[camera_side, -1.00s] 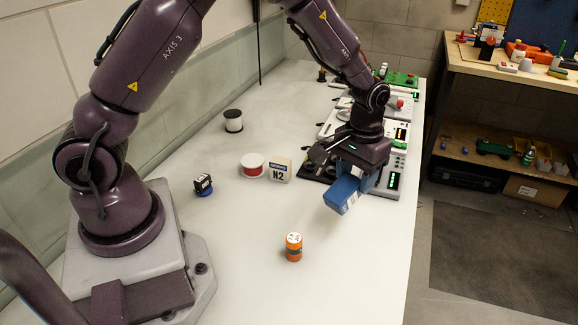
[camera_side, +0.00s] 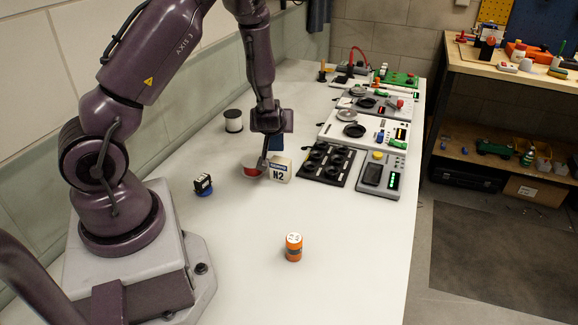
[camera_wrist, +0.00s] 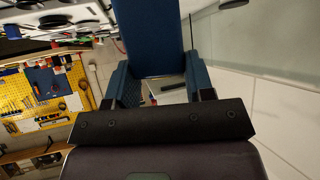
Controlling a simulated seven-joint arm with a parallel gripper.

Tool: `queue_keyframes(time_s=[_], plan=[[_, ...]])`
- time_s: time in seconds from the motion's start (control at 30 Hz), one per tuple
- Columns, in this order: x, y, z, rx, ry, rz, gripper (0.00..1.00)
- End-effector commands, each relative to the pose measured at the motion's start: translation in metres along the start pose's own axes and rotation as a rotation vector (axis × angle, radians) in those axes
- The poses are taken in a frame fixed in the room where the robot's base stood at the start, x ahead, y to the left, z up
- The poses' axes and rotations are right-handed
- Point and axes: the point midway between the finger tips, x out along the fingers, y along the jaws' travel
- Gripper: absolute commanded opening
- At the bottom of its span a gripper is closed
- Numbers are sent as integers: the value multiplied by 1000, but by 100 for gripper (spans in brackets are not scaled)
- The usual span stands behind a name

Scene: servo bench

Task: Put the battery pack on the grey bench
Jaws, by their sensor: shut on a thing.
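The battery pack, a dark blue box, is held in my gripper. It shows between the two blue fingers in the wrist view (camera_wrist: 150,35), and my gripper (camera_wrist: 160,72) is shut on it. In the side view the blue pack (camera_side: 277,142) is small and partly hidden by my wrist. It is in the air behind the white N2 box, and its height above the bench is hard to judge. The grey bench (camera_side: 350,245) is the long pale top that fills the middle of the side view.
Near my gripper stand the N2 box (camera_side: 281,170) and a red and white spool (camera_side: 251,170). Another spool (camera_side: 233,121), a small blue-based device (camera_side: 203,185) and an orange cylinder (camera_side: 293,247) stand apart. Several panels (camera_side: 326,163) line the right edge.

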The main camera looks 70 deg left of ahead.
Motion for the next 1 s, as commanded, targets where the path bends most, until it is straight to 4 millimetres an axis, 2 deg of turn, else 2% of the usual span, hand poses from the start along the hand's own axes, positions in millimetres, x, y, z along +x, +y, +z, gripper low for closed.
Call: queue_keyframes(time_s=[0.03,0.2,0.3,0.4,0.5,0.6,1.0], plan=[[3,-25,-3,-33,27,-56,19],[0,-95,-11,-127,112,-220,19],[-6,-127,-14,-168,148,-299,19],[-12,-149,-16,-194,172,-355,19],[-15,-162,-15,-208,184,-388,19],[-10,-166,-6,-210,188,-401,19],[15,-166,33,-211,186,-400,19]])
